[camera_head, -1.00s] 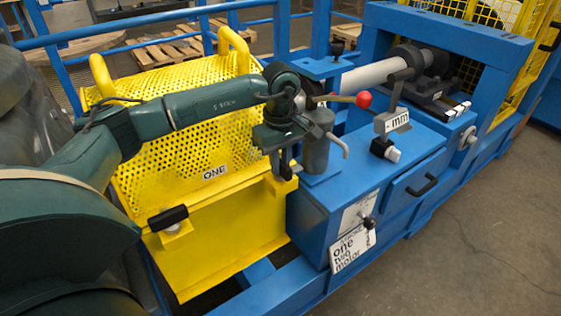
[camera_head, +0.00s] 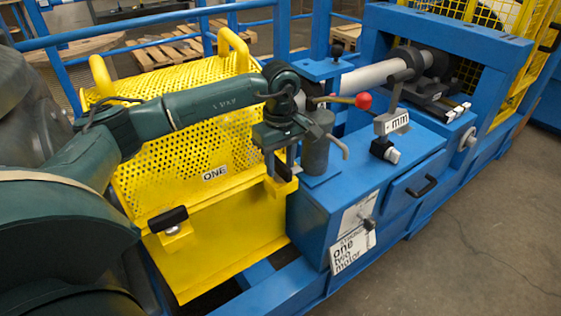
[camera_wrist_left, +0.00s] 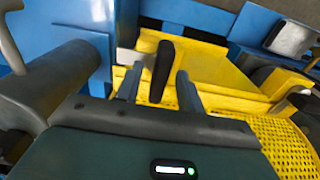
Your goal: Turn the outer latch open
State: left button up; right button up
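A black latch handle (camera_wrist_left: 162,70) on a pale plate stands at the edge of the yellow guard in the left wrist view. My left gripper (camera_wrist_left: 158,88) is open, with one finger on each side of this handle; small gaps show, and contact cannot be told. In the head view my left gripper (camera_head: 280,166) points down at the guard's right corner and largely hides the handle. A second black latch handle (camera_head: 167,218) lies across the yellow guard's near left side, well away from the gripper. The pictures do not label which latch is the outer one. My right gripper is not in view.
The yellow perforated guard (camera_head: 190,150) has two upright handles. Close right of my left gripper stand a grey cylinder (camera_head: 316,150) and a lever with a red ball (camera_head: 363,101). The blue cabinet (camera_head: 330,208) is below them. Open floor lies at the right.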

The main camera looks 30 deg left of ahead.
aim_at(280, 162)
pick_arm(q)
notch_tip(280, 162, up, 13)
jog(key=shift+p, duration=0.45)
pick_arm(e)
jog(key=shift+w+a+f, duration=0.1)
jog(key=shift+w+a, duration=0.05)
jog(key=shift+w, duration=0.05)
pick_arm(q)
jog(key=shift+s+d+f, duration=0.1)
jog(key=shift+f, duration=0.1)
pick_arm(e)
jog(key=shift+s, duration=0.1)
